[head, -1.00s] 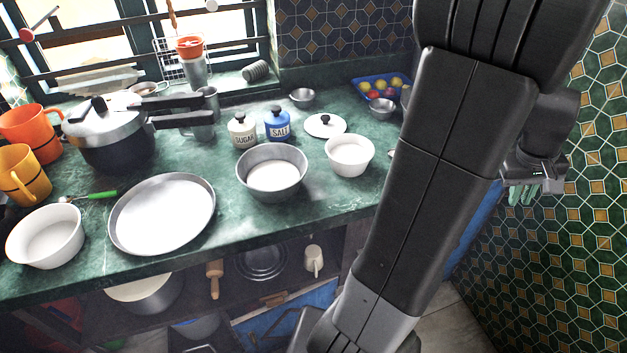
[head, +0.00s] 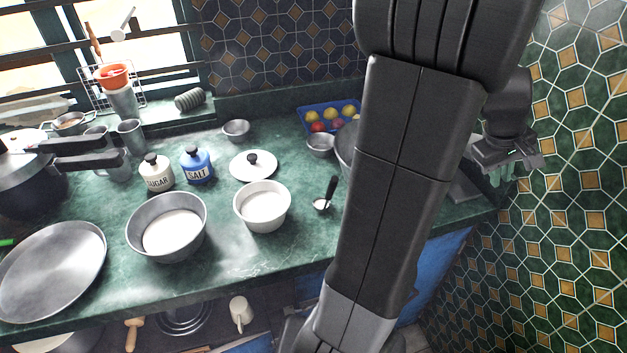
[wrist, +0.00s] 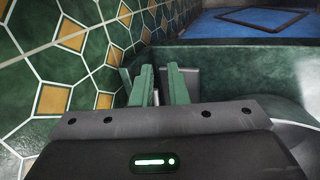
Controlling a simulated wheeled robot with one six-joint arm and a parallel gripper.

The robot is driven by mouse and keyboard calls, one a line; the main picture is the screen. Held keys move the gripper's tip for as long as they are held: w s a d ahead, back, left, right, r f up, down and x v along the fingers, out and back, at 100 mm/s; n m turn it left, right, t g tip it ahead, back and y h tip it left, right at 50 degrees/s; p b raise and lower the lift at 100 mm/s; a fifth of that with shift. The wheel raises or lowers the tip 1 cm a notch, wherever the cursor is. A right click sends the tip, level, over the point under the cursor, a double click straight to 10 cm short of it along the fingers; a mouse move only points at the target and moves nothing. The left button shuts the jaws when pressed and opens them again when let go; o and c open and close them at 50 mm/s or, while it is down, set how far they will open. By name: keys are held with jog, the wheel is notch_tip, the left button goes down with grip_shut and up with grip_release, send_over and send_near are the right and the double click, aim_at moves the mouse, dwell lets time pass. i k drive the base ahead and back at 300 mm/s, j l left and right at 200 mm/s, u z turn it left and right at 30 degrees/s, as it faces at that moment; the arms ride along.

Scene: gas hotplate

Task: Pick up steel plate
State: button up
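A large round shallow steel plate (head: 52,270) lies on the green counter at the far left of the head view, its left edge cut off. A second round steel dish (head: 185,315) shows partly on the shelf under the counter. My gripper (head: 503,174) is at the right of the head view, by the tiled wall and far from both. In the wrist view my gripper (wrist: 160,86) has its two green fingers apart with a narrow gap and nothing held between them.
Steel bowl (head: 167,227), white bowl (head: 262,206), sugar jar (head: 157,173), salt jar (head: 197,165) and white lid (head: 253,166) stand on the counter. A pressure cooker (head: 30,185) is at left. The tiled wall (head: 570,200) is close to my gripper. My arm hides part of the counter.

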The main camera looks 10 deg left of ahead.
aim_at(49, 272)
jog(key=u, duration=4.15)
